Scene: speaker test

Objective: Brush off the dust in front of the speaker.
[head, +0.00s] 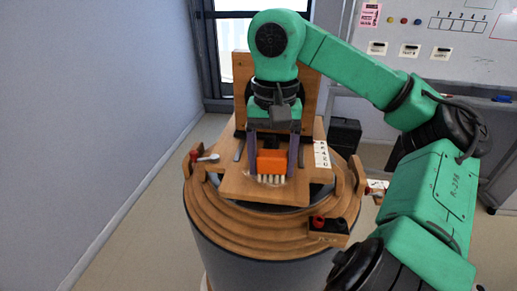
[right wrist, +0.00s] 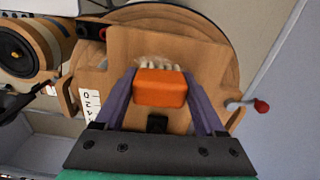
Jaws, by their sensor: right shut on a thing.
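An upright wooden panel, which looks like the front of the speaker (head: 241,80), stands at the back of a round wooden stand. My right arm covers most of it; dark curved edges show on both sides. My right gripper (head: 272,162) is in front of it, low over a wooden board. It is shut on an orange brush (head: 271,160) with pale bristles facing the near side. The brush also shows between the fingers in the right wrist view (right wrist: 160,88). I cannot tell whether the bristles touch the board. My left gripper is not in view.
The stepped round stand (head: 225,225) carries a red-ended lever (head: 206,157) at left, a lettered card (head: 321,155) at right and a black block with red knob (head: 328,229) at the near right. A whiteboard (head: 450,65) stands behind. Open floor lies left of the stand.

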